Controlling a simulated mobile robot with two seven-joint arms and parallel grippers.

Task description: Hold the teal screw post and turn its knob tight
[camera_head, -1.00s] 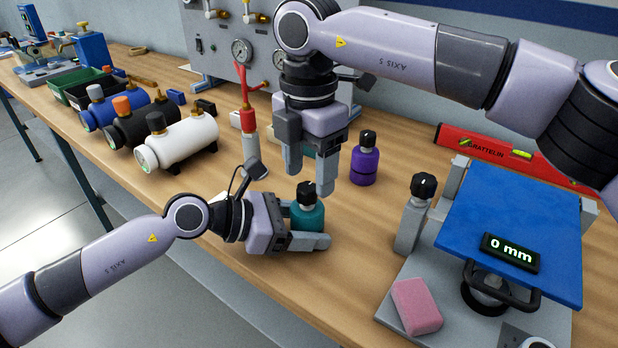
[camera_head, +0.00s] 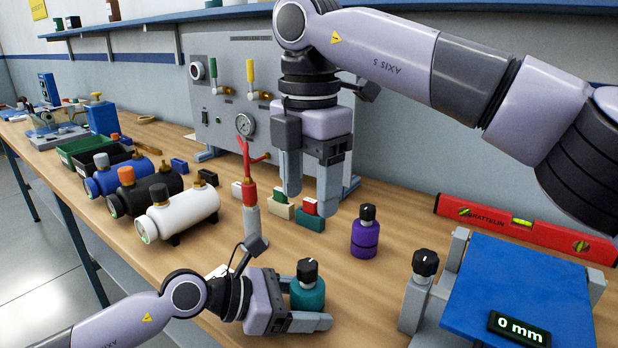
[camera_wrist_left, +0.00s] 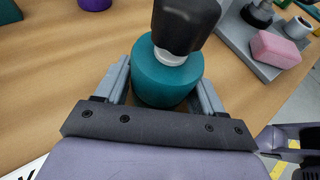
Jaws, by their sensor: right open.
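The teal screw post (camera_head: 307,295) stands upright near the front of the bench with a black knob (camera_head: 307,271) on top. My left gripper (camera_head: 308,318) has its fingers low on either side of the post's body. In the left wrist view the teal body (camera_wrist_left: 166,82) fills the space between the fingers, which appear to press against it; the knob (camera_wrist_left: 186,25) is above them. My right gripper (camera_head: 310,203) is open and empty, pointing down, and appears above the post with a clear gap to the knob.
A purple post (camera_head: 364,238) stands right of my right gripper. A grey post (camera_head: 414,300) and a blue plate (camera_head: 520,285) with a "0 mm" display are at right. A red-topped post (camera_head: 250,205) and small blocks (camera_head: 281,208) stand behind. A white cylinder (camera_head: 180,214) lies left.

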